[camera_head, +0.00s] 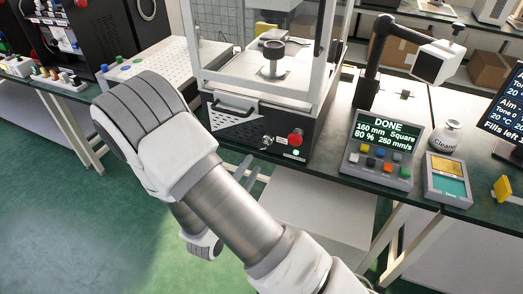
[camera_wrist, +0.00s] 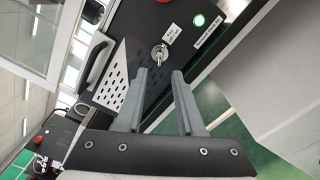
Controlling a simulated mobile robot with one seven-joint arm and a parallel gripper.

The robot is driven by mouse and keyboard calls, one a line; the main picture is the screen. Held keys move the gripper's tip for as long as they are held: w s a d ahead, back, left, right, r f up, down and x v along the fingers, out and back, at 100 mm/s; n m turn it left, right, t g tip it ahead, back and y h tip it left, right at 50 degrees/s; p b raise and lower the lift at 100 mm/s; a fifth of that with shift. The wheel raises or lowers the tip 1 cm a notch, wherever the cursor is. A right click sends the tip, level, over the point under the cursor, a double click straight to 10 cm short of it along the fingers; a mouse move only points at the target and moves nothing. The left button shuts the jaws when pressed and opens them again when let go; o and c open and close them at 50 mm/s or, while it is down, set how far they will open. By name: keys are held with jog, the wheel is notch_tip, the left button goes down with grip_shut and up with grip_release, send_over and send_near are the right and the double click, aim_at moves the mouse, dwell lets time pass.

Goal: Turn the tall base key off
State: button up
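The key (camera_wrist: 158,54) sits in a round silver lock on the dark front panel of the base (camera_head: 230,128) under the glazed enclosure. The key also shows small in the head view (camera_head: 266,142), left of a red button. In the wrist view a small white label lies beside it; its print is too small to read surely. My gripper (camera_wrist: 162,74) is open and empty, its two grey fingers pointing at the panel, with the key just beyond the left fingertip. In the head view my gripper (camera_head: 248,168) is below the key, partly hidden by my arm.
A red button (camera_head: 295,137) and a lit green indicator (camera_wrist: 198,20) are near the key. A perforated plate (camera_wrist: 121,75) and black handle (camera_wrist: 96,62) lie to its left. A control box (camera_head: 381,150) reading DONE stands right. Green floor is open at the lower left.

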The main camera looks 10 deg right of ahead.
aim_at(264, 146)
jog(key=x, duration=0.7)
jog(key=shift+w+d, duration=0.2)
jog(key=shift+w, duration=0.1)
grip_shut()
